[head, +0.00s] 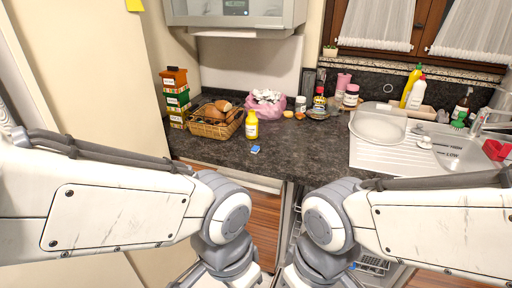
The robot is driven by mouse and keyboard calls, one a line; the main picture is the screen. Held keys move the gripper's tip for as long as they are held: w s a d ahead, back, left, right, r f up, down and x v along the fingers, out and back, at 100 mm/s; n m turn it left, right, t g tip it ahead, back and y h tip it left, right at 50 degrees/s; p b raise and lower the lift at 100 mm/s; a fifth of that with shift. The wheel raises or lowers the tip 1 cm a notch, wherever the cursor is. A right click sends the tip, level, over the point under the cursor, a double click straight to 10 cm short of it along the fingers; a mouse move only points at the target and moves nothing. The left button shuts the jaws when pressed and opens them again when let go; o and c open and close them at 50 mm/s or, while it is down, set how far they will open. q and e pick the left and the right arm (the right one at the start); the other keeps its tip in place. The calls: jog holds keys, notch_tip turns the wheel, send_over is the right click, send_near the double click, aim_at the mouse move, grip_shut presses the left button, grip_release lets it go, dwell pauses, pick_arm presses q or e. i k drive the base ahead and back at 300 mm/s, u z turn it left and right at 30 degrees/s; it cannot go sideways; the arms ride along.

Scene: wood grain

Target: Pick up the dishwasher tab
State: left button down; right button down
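A small blue and white packet (255,149), which looks like the dishwasher tab, lies on the dark countertop (225,155) near its front edge, just in front of a yellow bottle. My two arms come in from the left and right, below and in front of the counter. Both bend down at the bottom middle of the head view, and their grippers are outside the frame. Nothing touches the packet.
A yellow bottle (252,125) and a bread basket (214,119) stand behind the packet. Jars and a pink-white bag (267,103) are farther back. The sink (400,148) is at right. An open dishwasher rack (372,264) shows below. The counter around the packet is clear.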

aim_at(255, 149)
jog(key=k, duration=0.6)
jog(key=u, duration=0.65)
jog(key=i, duration=1.25)
jog(key=z, duration=0.75)
